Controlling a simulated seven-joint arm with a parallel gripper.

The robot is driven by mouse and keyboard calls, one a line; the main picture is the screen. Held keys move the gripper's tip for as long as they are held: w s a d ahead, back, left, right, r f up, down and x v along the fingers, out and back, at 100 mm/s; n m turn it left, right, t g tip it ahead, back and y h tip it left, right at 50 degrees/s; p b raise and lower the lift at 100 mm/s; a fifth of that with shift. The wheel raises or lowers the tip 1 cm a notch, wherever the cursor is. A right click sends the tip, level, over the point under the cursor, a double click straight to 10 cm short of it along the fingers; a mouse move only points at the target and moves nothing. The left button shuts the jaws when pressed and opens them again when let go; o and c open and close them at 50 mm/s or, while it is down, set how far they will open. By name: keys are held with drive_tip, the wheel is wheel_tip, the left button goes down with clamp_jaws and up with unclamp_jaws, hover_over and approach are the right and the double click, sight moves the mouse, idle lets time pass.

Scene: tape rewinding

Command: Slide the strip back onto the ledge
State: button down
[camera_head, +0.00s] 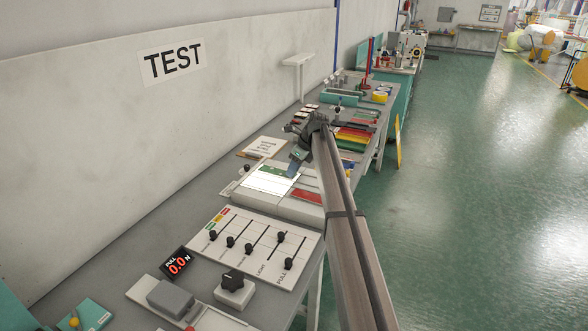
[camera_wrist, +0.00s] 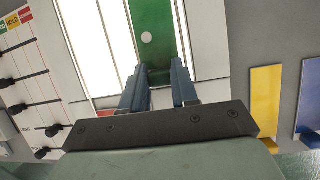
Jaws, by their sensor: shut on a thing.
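A green strip (camera_wrist: 150,25) with a white dot lies between lit white panels in the wrist view. It runs down between the two fingers of my gripper (camera_wrist: 159,78), which are shut on it. In the head view my gripper (camera_head: 297,164) is low over the white light box (camera_head: 280,206), and a green piece (camera_head: 276,171) shows beside it at the box's back part. The fingers and palm hide the strip's near end. I cannot tell which surface is the ledge.
A white slider panel (camera_head: 250,248) and a pull readout (camera_head: 176,263) stand nearer on the grey bench. A yellow strip (camera_wrist: 265,105) and a blue strip (camera_wrist: 309,100) lie to the right in the wrist view.

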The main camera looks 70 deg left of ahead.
drive_tip(key=shift+w+d, duration=0.1)
drive_tip(key=shift+w, duration=0.05)
drive_tip(key=shift+w+d, duration=5.9)
drive_tip(key=shift+w, duration=0.05)
drive_tip(key=c, duration=0.8)
unclamp_jaws()
drive_tip(key=v, duration=1.3)
drive_tip(key=shift+w+r, duration=0.1)
drive_tip(key=shift+r, duration=0.25)
